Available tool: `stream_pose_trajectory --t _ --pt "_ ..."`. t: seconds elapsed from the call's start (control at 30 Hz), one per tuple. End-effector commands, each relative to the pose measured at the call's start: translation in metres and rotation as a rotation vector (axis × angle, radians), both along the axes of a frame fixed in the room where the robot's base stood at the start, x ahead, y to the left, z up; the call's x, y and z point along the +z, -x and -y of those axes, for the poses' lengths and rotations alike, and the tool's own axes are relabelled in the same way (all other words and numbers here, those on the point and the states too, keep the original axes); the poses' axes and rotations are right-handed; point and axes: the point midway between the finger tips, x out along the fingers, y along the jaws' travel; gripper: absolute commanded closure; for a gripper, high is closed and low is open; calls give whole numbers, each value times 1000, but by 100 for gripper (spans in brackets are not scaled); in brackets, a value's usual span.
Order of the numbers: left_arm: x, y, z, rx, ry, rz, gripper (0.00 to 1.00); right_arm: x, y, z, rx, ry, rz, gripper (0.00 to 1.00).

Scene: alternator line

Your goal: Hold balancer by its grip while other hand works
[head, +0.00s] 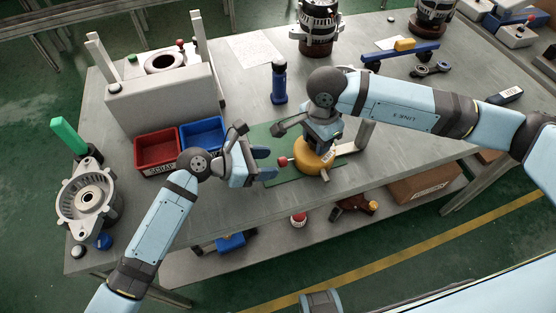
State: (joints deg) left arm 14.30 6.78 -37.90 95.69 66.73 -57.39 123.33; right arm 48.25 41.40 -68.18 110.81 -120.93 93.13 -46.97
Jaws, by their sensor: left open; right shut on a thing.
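The balancer (308,165) appears to be the round yellow body near the front of the table, above the green mat. A red ball (283,161) sticks out at its left side. My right gripper (324,148) comes down on it from above and is shut on it. The gripper hides its upper part, so I cannot see the grip itself. My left gripper (267,164) is open and empty just left of the red ball, its fingers pointing right.
A red bin (157,165) and a blue bin (203,119) stand left of the green mat (255,133). A dark blue cylindrical tool (279,84) stands upright behind. A grey fixture (160,108) is at back left, an alternator housing (87,197) at front left.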

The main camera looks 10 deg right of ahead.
Motion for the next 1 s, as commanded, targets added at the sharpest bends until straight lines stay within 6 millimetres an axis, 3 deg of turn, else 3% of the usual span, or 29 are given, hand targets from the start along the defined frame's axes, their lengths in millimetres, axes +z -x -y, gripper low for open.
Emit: stream_pose_trajectory --t 0.2,0.6,0.83,1.0 --pt "-10 -2 26 0 1 0 47 1 0 0 0 0 1 82" --pt "-13 -3 33 1 1 1 47 1 0 0 0 0 1 82" --pt "-13 -3 33 1 1 1 100 1 0 0 0 -1 2 82" --pt "-13 -2 32 1 1 1 100 1 -1 0 0 -1 2 82"
